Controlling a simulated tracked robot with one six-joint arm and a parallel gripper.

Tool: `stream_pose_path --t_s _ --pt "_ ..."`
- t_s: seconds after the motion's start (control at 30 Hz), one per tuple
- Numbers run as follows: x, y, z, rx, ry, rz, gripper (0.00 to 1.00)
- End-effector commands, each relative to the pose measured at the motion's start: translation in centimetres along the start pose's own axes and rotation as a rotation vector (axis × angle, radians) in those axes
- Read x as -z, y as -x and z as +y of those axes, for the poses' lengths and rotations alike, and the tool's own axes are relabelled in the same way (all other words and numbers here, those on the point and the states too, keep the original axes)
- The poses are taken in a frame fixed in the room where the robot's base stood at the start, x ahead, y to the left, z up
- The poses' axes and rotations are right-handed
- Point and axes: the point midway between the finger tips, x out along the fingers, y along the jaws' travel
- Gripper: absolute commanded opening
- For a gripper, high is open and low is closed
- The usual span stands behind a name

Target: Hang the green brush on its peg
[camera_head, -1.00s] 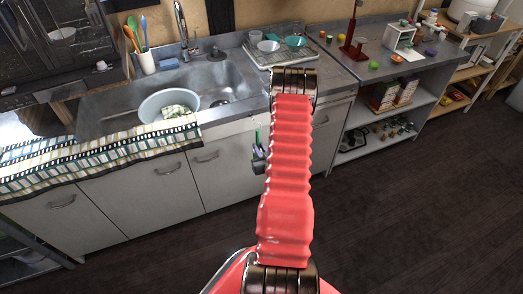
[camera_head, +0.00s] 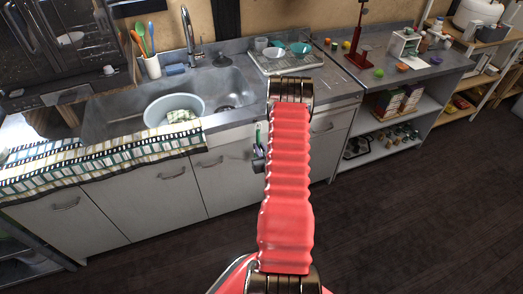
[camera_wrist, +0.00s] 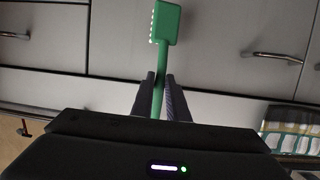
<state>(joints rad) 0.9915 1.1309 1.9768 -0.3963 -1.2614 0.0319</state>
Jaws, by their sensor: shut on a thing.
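The green brush (camera_wrist: 166,22) shows in the wrist view, with its block head and pale bristles at the upper middle. My gripper (camera_wrist: 160,84) is shut on its thin green handle, and the head sticks out beyond the fingertips. In the head view the gripper (camera_head: 258,160) is mostly hidden behind my red arm. A sliver of the green brush (camera_head: 258,133) shows above it, in front of the pale cabinet fronts. I cannot make out the peg in either view.
A sink holds a pale blue basin (camera_head: 174,109). A patterned cloth (camera_head: 105,155) hangs over the counter's front edge at left. A dish rack (camera_head: 285,58) and a red stand (camera_head: 358,40) stand on the counters. The dark floor (camera_head: 400,220) at right is clear.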

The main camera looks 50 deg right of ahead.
Motion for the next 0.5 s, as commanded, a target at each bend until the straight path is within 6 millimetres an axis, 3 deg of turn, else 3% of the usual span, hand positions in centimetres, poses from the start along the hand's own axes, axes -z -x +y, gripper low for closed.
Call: stream_pose_path --t_s 0.5 --pt "-0.6 -1.3 0.0 0.0 0.0 -0.001 0.0"
